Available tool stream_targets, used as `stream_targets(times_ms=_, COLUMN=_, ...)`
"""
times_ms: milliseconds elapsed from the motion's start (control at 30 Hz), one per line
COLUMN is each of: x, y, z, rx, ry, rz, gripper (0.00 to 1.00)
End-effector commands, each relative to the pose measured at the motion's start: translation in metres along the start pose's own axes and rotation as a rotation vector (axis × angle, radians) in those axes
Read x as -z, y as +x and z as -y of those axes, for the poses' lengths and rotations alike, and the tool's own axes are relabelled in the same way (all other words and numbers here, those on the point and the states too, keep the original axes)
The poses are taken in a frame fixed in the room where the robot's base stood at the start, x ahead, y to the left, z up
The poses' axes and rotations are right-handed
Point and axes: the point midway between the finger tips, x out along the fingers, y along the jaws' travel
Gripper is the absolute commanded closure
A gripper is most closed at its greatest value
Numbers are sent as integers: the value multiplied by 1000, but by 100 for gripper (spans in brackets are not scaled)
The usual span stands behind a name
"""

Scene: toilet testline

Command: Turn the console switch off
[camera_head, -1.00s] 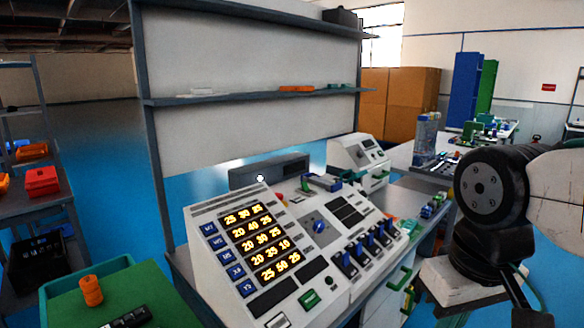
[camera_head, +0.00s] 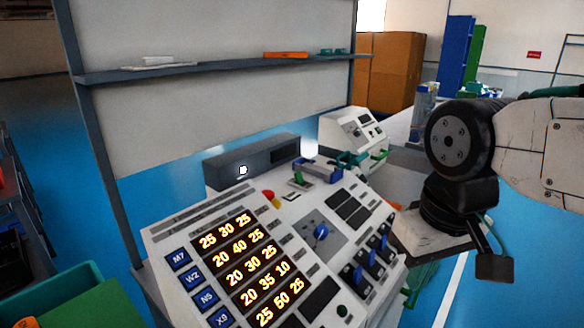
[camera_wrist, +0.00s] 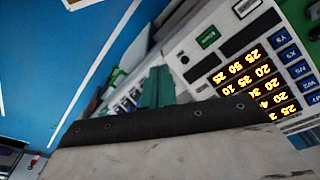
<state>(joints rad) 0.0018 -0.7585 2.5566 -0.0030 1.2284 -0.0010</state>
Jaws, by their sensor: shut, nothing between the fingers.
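The console (camera_head: 160,237) is a sloped white panel with lit orange number rows and blue labels down its left. A blue rotary switch (camera_head: 320,232) sits on a grey plate near its middle, and several blue levers (camera_head: 378,243) stand to the right. I cannot tell which is the task's switch, or its on/off position. In the wrist view the console (camera_wrist: 232,25) appears upside down at the right. My gripper (camera_wrist: 158,88) shows as teal fingers, shut and empty, pointing past the console's edge. In the head view my arm is to the right, apart from the console.
A red and yellow button (camera_head: 270,198) is on the console's top. A dark grey box (camera_head: 235,171) stands behind it, below a shelf (camera_head: 200,66). A second white machine (camera_head: 350,128) is farther back. A green-topped surface (camera_head: 85,300) is at the lower left. Blue floor shows around.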

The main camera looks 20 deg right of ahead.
Motion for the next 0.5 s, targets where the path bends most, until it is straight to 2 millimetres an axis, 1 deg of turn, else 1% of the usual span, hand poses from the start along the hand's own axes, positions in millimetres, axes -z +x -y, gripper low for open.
stream_targets(times_ms=67, x=8, y=-4, z=0, rx=1, ry=-8, rz=0, gripper=100)
stream_targets(times_ms=167, x=29, y=-16, z=2, rx=6, ry=-31, rz=0, gripper=100)
stream_targets(times_ms=267, x=65, y=-31, z=4, rx=13, ry=-68, rz=-2, gripper=100)
stream_targets(times_ms=300, x=82, y=-37, z=4, rx=16, ry=-86, rz=-3, gripper=100)
stream_targets(times_ms=367, x=108, y=-46, z=6, rx=21, ry=-114, rz=-5, gripper=100)
stream_targets(times_ms=400, x=126, y=-50, z=7, rx=24, ry=-133, rz=-7, gripper=100)
stream_targets(times_ms=467, x=154, y=-56, z=9, rx=29, ry=-160, rz=-9, gripper=100)
stream_targets(times_ms=500, x=172, y=-59, z=10, rx=32, ry=-180, rz=-11, gripper=100)
